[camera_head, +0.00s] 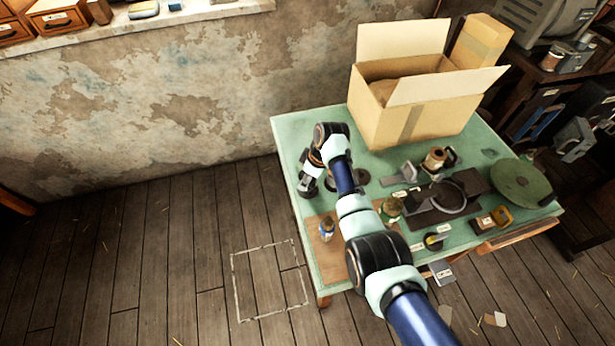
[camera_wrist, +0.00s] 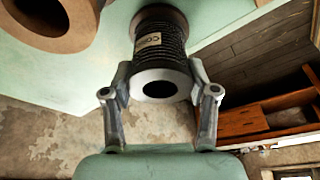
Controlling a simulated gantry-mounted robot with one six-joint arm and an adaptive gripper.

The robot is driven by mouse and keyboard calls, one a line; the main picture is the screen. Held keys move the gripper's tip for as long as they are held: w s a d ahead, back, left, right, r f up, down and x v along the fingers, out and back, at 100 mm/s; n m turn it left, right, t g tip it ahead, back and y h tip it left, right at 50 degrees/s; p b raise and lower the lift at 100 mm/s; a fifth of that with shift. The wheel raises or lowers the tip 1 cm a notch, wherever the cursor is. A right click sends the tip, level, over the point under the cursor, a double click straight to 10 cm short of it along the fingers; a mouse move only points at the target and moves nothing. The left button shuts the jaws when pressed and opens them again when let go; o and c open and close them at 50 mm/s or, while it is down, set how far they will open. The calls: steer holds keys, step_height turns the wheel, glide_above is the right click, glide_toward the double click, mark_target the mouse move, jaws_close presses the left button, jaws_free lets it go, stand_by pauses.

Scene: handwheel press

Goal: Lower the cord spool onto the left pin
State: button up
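The cord spool (camera_wrist: 160,42) shows in the wrist view, wound with dark cord, with a paper label, a pale near end with a dark hole and a brown far flange. My gripper (camera_wrist: 160,84) has its fingers closed against both sides of the spool. In the head view my gripper (camera_head: 308,185) is over the left part of the green bench, and my arm hides most of the spool there. I cannot make out the left pin or whether the spool touches anything.
A brown ring-shaped piece (camera_wrist: 45,38) lies close to the spool in the wrist view. An open cardboard box (camera_head: 415,118) stands at the back of the bench (camera_head: 288,135). A handwheel press (camera_head: 440,197), jars and a green disc (camera_head: 521,184) fill the right side.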

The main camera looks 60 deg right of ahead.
steer(key=o, duration=0.4)
steer(key=shift+o, duration=0.2)
steer(key=v, duration=1.2)
steer(key=shift+r, duration=0.1)
step_height(320, 180, up, 8)
steer(key=p, duration=0.8)
